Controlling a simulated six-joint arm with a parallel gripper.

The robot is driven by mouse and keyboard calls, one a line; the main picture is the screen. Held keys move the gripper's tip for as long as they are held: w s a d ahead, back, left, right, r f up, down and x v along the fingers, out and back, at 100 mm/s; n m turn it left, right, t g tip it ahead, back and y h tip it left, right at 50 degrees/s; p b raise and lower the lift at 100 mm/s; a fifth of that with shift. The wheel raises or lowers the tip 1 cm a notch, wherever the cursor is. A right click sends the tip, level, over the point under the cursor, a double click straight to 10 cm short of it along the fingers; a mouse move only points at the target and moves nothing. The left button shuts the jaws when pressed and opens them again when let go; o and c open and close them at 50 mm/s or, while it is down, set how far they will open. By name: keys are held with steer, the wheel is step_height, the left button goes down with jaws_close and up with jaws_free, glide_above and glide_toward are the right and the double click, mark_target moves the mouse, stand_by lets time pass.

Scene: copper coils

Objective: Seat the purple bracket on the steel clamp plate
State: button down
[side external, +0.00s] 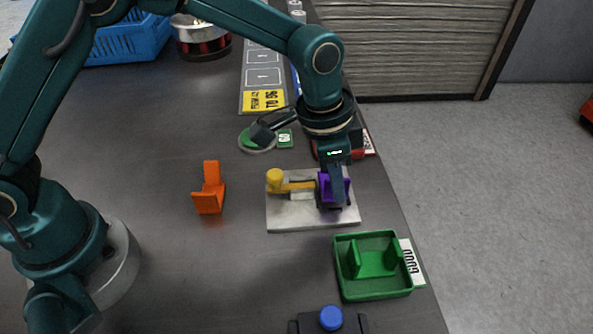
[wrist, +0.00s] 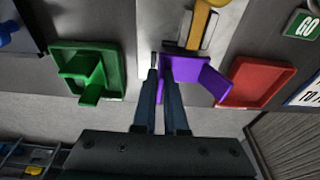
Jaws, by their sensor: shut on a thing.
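The purple bracket (side external: 325,190) is between the fingers of my gripper (side external: 336,203), at the right part of the steel clamp plate (side external: 300,218). In the wrist view the purple bracket (wrist: 196,74) is gripped at its left part by my gripper (wrist: 165,68), which is shut on it. The steel clamp plate also shows in the wrist view (wrist: 150,30). A yellow clamp handle (side external: 276,178) stands on the plate, left of the bracket. Whether the bracket touches the plate is hidden by my fingers.
A green tray (side external: 345,286) holding a green bracket (side external: 365,262) is in front of the plate. A red tray (wrist: 257,82) lies on the other side. An orange bracket (side external: 208,190) stands on the table to the left. A blue button (side external: 331,317) is at the front edge.

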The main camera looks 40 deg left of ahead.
steer(key=shift+f, duration=0.75)
stand_by(2.0)
steer(key=c, duration=0.9)
jaws_free()
steer(key=shift+r, duration=0.1)
steer(key=shift+r, duration=3.95)
